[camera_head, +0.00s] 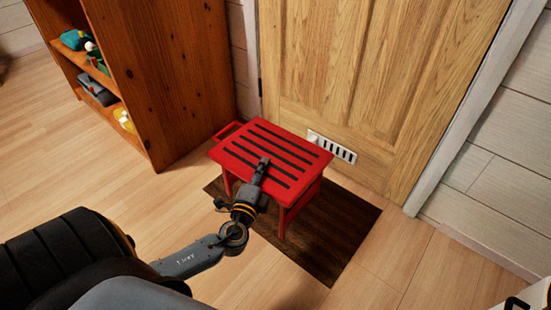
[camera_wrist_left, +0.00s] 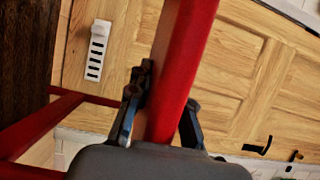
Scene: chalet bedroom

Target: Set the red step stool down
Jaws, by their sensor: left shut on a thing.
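The red step stool (camera_head: 262,141) has a slatted top with dark strips and is upright over the dark mat in front of the door. I cannot tell whether its feet touch the mat. My left gripper (camera_head: 262,165) reaches the near edge of the stool. In the left wrist view my left gripper (camera_wrist_left: 162,112) is shut on a red bar of the stool (camera_wrist_left: 187,50), with one finger on each side. The stool's far legs are mostly hidden. A dark part in the bottom right corner of the head view may be my right gripper; its state does not show.
The dark brown mat (camera_head: 340,238) lies before the wooden door (camera_head: 385,70). A white vent (camera_head: 332,147) is low on the door behind the stool. A wooden shelf (camera_head: 175,75) with toys stands at left. Bare floor (camera_head: 415,265) is open to the right.

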